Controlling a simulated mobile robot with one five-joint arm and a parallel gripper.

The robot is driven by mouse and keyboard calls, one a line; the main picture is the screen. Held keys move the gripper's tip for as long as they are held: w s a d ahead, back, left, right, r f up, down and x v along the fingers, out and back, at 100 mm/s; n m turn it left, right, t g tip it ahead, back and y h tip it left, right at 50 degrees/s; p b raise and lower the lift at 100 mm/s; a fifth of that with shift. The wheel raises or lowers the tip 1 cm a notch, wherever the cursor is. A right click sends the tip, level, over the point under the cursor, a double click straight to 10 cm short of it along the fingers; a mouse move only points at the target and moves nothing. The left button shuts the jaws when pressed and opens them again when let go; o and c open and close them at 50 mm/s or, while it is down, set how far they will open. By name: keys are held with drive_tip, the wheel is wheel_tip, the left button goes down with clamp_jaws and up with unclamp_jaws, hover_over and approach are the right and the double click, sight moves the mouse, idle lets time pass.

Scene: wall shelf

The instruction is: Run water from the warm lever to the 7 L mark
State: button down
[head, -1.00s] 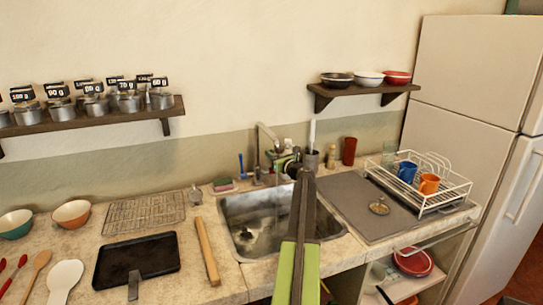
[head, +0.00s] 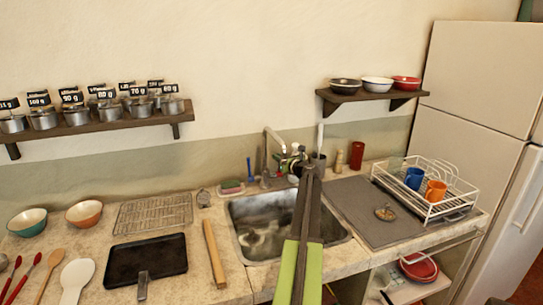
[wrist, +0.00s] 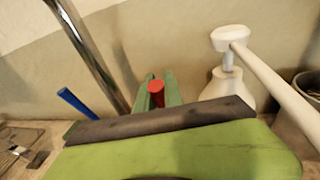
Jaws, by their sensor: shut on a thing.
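My gripper (head: 306,170) reaches over the sink (head: 236,222) to the back edge of the counter, by the tap. In the wrist view my gripper (wrist: 157,92) has its green fingers closed around a small red piece (wrist: 156,88), apparently the red warm lever. The metal tap spout (head: 266,146) rises just left of my gripper; its pipe also shows in the wrist view (wrist: 92,50). A blue upright handle (head: 250,168) stands left of the spout. My arm hides part of the sink. I cannot make out a 7 L mark or a clear water stream.
In the wrist view a white pump bottle (wrist: 232,84) stands close right of my fingers. A dark cup (head: 318,165) and a red cup (head: 356,155) stand behind the sink.

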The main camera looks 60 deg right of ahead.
drive_tip(key=shift+w, duration=0.1)
drive_tip(key=c, duration=1.5)
unclamp_jaws()
